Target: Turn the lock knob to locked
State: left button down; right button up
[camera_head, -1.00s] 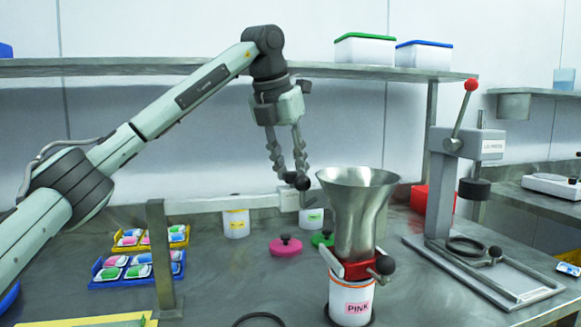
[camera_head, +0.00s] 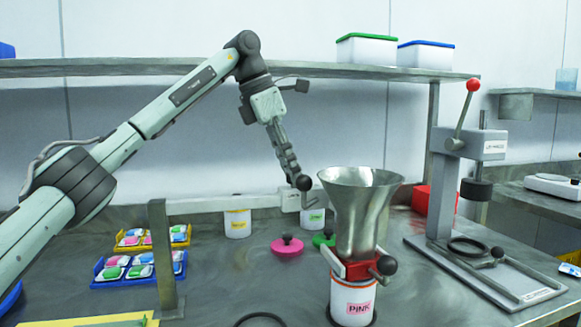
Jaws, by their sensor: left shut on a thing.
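My left gripper (camera_head: 297,177) reaches down from the upper left, its fingers tilted down to the right. It is shut on a black round knob (camera_head: 304,184) just left of the steel funnel's rim. A thin rod seems to run beside this knob towards the funnel. I cannot read any locked or unlocked mark on it. The steel funnel (camera_head: 358,215) stands above a red bracket (camera_head: 356,270) with another black ball knob (camera_head: 386,265). A white jar (camera_head: 352,300) labelled PINK is under it. My right gripper is not in view.
A lever press (camera_head: 455,200) with a red ball stands at right. Blue (camera_head: 135,275) and yellow (camera_head: 150,242) trays of packets lie at left, near a grey post (camera_head: 163,255). A shelf spans the back.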

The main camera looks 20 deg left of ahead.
pick_arm(q)
jog(key=m, duration=0.2)
jog(key=m+g, duration=0.1)
jog(key=m, duration=0.1)
jog(key=shift+w+r+m+g+h, duration=0.1)
jog(key=shift+w+m+g+h, duration=0.1)
jog(key=shift+m+g+h, duration=0.1)
jog(key=shift+w+a+m+g, duration=0.15)
jog(key=shift+m+g, duration=0.75)
jog(key=shift+m, duration=1.3)
jog(key=c, duration=1.2)
grip_release()
